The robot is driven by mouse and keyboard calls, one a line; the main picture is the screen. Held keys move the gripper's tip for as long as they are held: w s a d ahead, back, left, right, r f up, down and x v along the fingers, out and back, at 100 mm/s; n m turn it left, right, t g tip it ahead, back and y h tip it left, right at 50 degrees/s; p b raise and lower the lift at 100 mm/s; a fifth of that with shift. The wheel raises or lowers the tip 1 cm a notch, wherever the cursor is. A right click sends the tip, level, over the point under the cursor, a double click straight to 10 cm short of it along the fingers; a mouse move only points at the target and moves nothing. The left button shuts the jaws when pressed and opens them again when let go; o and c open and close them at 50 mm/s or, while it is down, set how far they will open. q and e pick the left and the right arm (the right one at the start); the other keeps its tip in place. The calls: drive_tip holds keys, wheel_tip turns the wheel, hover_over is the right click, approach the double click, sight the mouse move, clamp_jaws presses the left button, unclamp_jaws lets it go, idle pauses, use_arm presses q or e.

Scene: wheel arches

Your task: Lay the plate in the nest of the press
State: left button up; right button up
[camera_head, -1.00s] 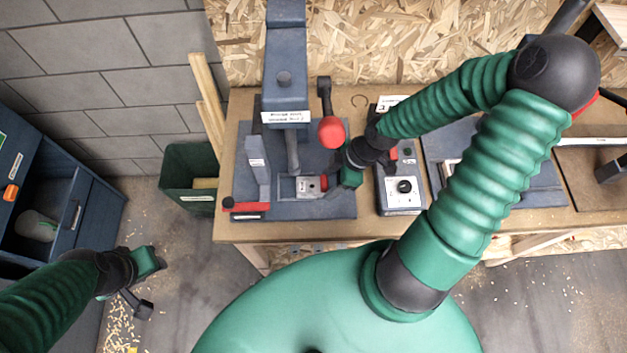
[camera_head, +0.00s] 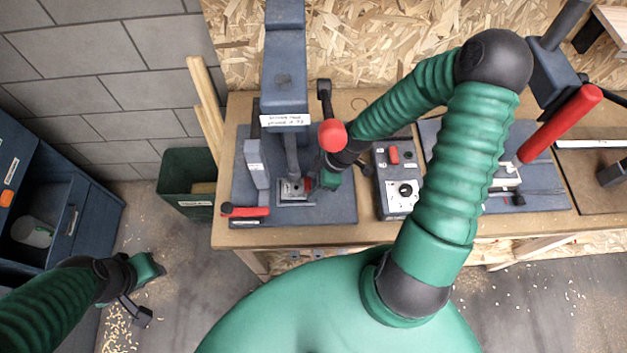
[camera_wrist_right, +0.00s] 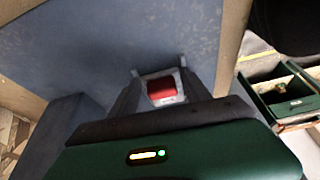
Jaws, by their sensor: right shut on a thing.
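The press (camera_head: 285,75) is a blue-grey column on a base, with its ram (camera_head: 291,158) hanging above the nest (camera_head: 297,204). The plate (camera_head: 290,187) is small and light grey with a red part at its right end. It shows at the nest under the ram; whether it touches the nest I cannot tell. My right gripper (camera_head: 318,182) is shut on the plate's red end, reaching in from the right. In the right wrist view the red part (camera_wrist_right: 162,90) shows between the fingers. My left gripper (camera_head: 145,290) is low at the left, away from the bench; its jaw state is unclear.
A red-knobbed lever (camera_head: 332,135) stands close above my right gripper. A red-handled bar (camera_head: 246,211) is at the base's front left. A control box (camera_head: 398,180) and a second device with a red handle (camera_head: 560,123) stand to the right. A green bin (camera_head: 187,183) is left of the bench.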

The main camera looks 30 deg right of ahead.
drive_tip(key=shift+f, duration=0.2)
drive_tip(key=o, duration=1.6)
drive_tip(key=shift+c, duration=0.2)
drive_tip(key=shift+r, duration=0.3)
drive_tip(key=p+v, duration=0.4)
drive_tip(key=v, duration=0.8)
drive_tip(key=shift+r, duration=0.25)
drive_tip(key=shift+w, duration=0.1)
